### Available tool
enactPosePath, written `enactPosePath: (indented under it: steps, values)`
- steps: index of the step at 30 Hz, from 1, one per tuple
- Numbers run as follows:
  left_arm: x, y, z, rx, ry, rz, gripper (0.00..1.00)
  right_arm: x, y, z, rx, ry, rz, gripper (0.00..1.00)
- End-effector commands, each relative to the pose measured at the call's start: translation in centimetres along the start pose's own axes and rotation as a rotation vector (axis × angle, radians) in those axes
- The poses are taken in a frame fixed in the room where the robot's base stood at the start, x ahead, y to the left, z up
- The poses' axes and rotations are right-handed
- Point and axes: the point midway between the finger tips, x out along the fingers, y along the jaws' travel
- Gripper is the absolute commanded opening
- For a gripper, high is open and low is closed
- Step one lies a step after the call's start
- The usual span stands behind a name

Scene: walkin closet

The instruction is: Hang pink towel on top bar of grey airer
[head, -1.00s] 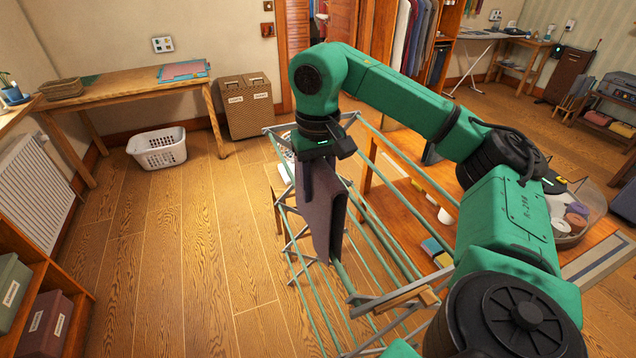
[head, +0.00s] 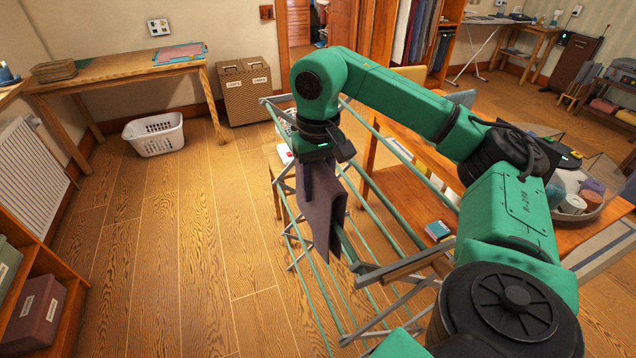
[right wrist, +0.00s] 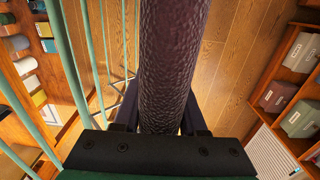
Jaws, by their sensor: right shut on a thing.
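The towel (head: 322,214) looks dull mauve rather than pink. It hangs folded and narrow from my right gripper (head: 321,166), which is shut on its upper part and points down. In the right wrist view the towel (right wrist: 170,60) runs away from between the fingers (right wrist: 160,120) and hides what lies behind it. The grey airer (head: 395,270), with grey-green bars, stands beneath and to the right of the towel in the head view. In the right wrist view its bars (right wrist: 68,62) lie left of the towel. I cannot tell whether towel and airer touch. My left gripper is out of view.
A wooden table (head: 400,185) stands right of the airer, with a tray of rolled items (head: 580,195) on it. A white laundry basket (head: 153,134) and a wicker hamper (head: 247,92) are at the back left. The floor left of the airer is clear.

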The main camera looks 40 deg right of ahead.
Motion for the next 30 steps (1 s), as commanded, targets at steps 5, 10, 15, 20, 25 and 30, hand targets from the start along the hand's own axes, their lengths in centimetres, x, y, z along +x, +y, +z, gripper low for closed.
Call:
enactPosePath:
  steps: [5,10,15,20,25,30]
  values:
    - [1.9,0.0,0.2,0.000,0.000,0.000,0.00,2.2,0.0,0.0,0.000,0.000,0.000,0.00]
    - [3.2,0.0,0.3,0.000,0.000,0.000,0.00,3.9,0.0,0.0,0.000,0.001,0.000,0.00]
    - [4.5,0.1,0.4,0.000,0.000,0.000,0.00,5.6,0.0,0.0,0.000,0.000,0.000,0.00]
    - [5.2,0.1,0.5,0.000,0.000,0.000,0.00,6.6,0.0,0.0,0.000,0.001,0.000,0.00]
    - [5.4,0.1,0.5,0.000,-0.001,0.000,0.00,6.8,0.0,0.0,0.000,0.001,0.000,0.00]
    - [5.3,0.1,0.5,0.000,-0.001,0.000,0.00,6.8,0.0,0.0,0.000,0.001,0.000,0.00]
